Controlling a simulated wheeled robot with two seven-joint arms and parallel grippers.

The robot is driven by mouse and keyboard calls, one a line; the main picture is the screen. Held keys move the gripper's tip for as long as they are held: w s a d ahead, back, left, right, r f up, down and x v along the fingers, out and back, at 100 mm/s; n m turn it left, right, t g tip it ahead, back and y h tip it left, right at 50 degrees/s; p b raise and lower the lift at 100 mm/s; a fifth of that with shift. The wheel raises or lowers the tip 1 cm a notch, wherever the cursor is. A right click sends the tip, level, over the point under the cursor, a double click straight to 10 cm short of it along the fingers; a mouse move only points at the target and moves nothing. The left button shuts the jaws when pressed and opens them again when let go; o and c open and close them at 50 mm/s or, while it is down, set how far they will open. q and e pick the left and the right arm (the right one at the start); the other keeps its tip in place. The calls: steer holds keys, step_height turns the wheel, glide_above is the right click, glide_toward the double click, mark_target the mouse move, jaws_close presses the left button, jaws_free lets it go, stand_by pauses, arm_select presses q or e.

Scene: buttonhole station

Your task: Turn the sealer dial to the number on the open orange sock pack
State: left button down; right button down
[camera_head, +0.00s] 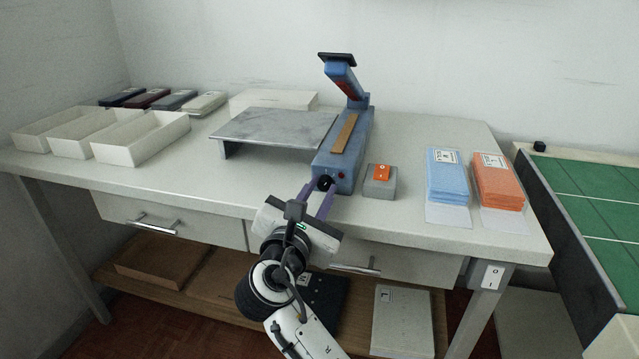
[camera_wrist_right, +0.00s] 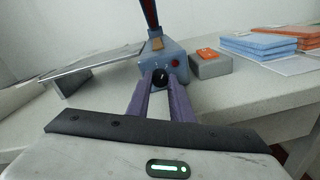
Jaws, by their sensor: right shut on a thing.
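The blue sealer (camera_head: 341,150) stands on the table with its arm raised. Its black dial (camera_head: 325,183) is on the front face. My right gripper (camera_head: 322,190) has its purple fingers on either side of the dial and is shut on it. The dial (camera_wrist_right: 160,79) also shows between the fingertips in the right wrist view; its setting is too small to read. The orange sock pack stack (camera_head: 496,184) is at the right of the table, with a white label (camera_head: 493,160) whose number I cannot make out. My left gripper is not in view.
A grey box with an orange switch (camera_head: 380,188) sits just right of the sealer. Blue packs (camera_head: 447,178) lie beside the orange ones. A grey metal platform (camera_head: 262,133) is left of the sealer, with white trays (camera_head: 140,140) farther left. A green-topped surface (camera_head: 590,190) is at far right.

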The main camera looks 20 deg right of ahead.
steer(key=shift+f, duration=0.15)
stand_by(0.3)
steer(key=c, duration=1.6)
jaws_free()
steer(key=shift+o, duration=0.2)
steer(key=shift+r+p, duration=0.3)
steer(key=shift+r, duration=0.3)
arm_select(q)
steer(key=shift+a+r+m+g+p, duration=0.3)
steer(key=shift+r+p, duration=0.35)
steer(key=shift+p, duration=0.8)
arm_select(e)
step_height(320, 180, up, 9)
